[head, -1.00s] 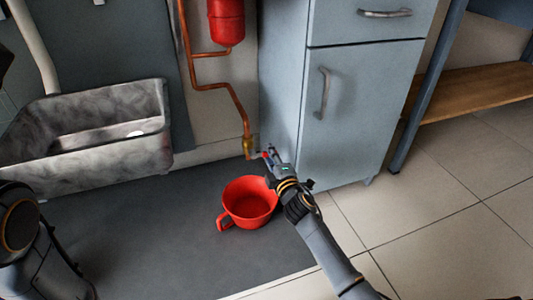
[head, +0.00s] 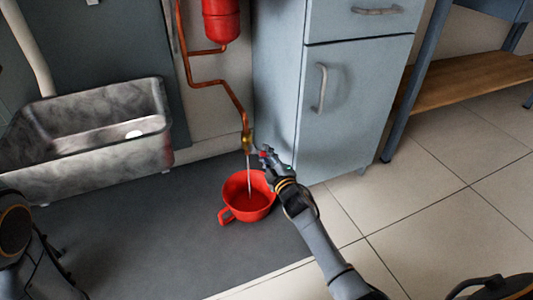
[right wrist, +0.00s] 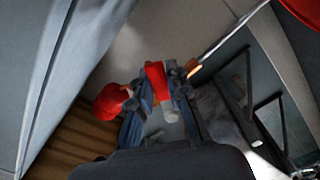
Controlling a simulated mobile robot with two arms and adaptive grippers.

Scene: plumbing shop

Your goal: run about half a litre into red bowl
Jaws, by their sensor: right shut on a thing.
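The red bowl (head: 248,200), with a side handle, stands on the dark floor mat below a brass tap (head: 247,142) at the end of a copper pipe. A thin stream of water (head: 249,175) falls from the tap into the bowl. The water level inside is hard to tell. My right gripper (head: 266,156) is at the tap, just above the bowl's rim. In the right wrist view it is shut on the red tap handle (right wrist: 157,80). The bowl's edge shows there at the top right (right wrist: 303,10). My left gripper is out of view.
A grey stone-like basin (head: 95,130) stands left of the bowl. A grey-blue cabinet (head: 345,110) stands close behind my right gripper. A red tank (head: 222,20) hangs above on the pipe.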

